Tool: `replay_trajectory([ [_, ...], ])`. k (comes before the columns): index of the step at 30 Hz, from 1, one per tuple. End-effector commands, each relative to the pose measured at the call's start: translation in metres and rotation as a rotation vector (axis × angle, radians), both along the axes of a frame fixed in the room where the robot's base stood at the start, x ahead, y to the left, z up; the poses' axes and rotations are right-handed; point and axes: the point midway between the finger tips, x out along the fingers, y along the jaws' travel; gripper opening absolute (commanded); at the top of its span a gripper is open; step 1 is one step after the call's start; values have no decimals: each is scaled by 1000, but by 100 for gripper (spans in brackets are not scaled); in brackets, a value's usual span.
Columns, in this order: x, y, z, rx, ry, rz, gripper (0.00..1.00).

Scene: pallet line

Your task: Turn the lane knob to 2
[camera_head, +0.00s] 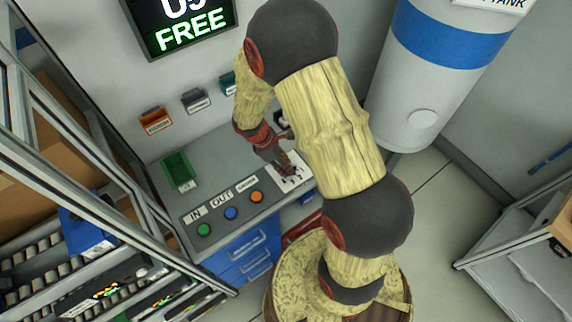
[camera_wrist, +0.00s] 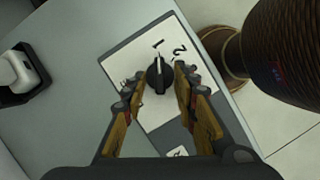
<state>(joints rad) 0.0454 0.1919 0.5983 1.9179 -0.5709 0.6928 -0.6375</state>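The lane knob (camera_wrist: 158,78) is black, with a raised grip bar that lies nearly upright in the wrist view. A light mark at its upper end points toward the digit 1. It sits on a white plate (camera_wrist: 143,58), with the digit 2 up and right of it. My gripper (camera_wrist: 160,75) is open, with one finger on each side of the knob and a visible gap to both. In the head view my gripper (camera_head: 284,165) is over the white plate (camera_head: 297,182) at the console's right end. My arm and gripper hide the knob there.
The grey console (camera_head: 222,165) carries green, blue and orange buttons (camera_head: 231,212) and a green bin (camera_head: 179,171). A display (camera_head: 186,28) reading FREE hangs on the wall. A large white tank (camera_head: 425,75) stands right of my arm. Shelving with a blue crate (camera_head: 85,228) is left.

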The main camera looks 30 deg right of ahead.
Motion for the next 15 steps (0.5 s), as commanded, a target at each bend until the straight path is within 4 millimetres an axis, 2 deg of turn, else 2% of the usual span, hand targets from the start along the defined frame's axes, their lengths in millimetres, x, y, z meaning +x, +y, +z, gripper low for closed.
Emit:
replay_trajectory([
  [7,0,0,-1,0,0,-1,29],
  [15,0,0,0,0,0,-1,13],
])
